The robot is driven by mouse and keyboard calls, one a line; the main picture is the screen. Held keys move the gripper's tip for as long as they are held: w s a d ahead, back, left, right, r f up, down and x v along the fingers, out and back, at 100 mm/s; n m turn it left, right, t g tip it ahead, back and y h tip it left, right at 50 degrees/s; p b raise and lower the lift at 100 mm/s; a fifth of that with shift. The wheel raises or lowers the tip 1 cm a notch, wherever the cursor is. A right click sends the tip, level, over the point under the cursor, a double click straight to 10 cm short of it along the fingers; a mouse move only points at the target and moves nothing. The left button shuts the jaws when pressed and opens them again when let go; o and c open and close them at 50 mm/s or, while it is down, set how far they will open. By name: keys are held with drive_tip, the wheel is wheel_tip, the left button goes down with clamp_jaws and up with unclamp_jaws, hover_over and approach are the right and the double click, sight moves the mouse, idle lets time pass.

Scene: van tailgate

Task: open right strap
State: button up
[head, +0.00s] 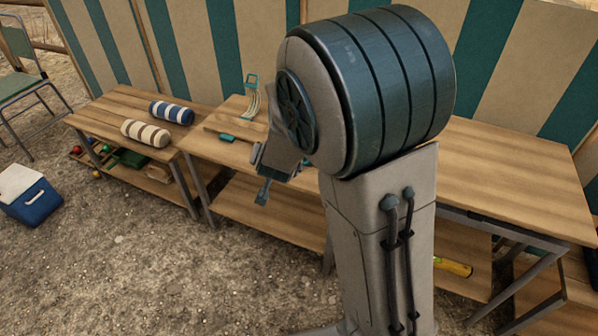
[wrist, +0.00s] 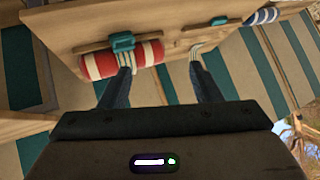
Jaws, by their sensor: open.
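In the wrist view a red-and-white striped roll (wrist: 150,53) lies on a wooden board (wrist: 165,33). A cream strap (wrist: 125,58) crosses it, with a teal buckle (wrist: 122,42) on top; this strap looks fastened. A second cream strap (wrist: 196,52) stands loose, with a teal catch (wrist: 218,20) near it. In the head view the loose strap (head: 252,103) stands up from the board, with a teal catch (head: 227,138) below; my arm hides the red-and-white roll. My gripper (wrist: 161,72) is open and empty. Its left finger overlaps the fastened strap in the picture; contact cannot be told.
A blue-and-white roll (head: 172,112) and a beige-and-white roll (head: 146,133) lie on the left bench (head: 105,108). A blue cooler (head: 30,196) stands on the ground at the far left. A striped cloth wall (head: 180,45) closes the back. The right tabletop (head: 515,180) is clear.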

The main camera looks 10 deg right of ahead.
drive_tip(key=w+d+f+m+t+h+b, duration=0.1)
drive_tip(key=w+f+t+h+b, duration=0.15)
drive_tip(key=f+h+b, duration=0.35)
drive_tip(key=w+d+f+m+t+h+b, duration=0.1)
drive_tip(key=f+t+h+b, duration=0.25)
drive_tip(key=f+b, duration=0.45)
drive_tip(key=shift+g+h, duration=0.25)
drive_tip(key=shift+g, duration=0.25)
drive_tip(key=b+x, duration=0.1)
drive_tip(key=x, duration=0.3)
drive_tip(key=b+x, duration=0.1)
drive_tip(key=x, duration=0.3)
drive_tip(key=b+x, duration=0.1)
drive_tip(key=x, duration=0.3)
drive_tip(key=shift+w+d+f, duration=0.2)
drive_tip(key=shift+w+f, duration=0.1)
drive_tip(key=shift+f, duration=0.1)
drive_tip(key=shift+w+r, duration=0.1)
drive_tip(key=shift+w, duration=0.05)
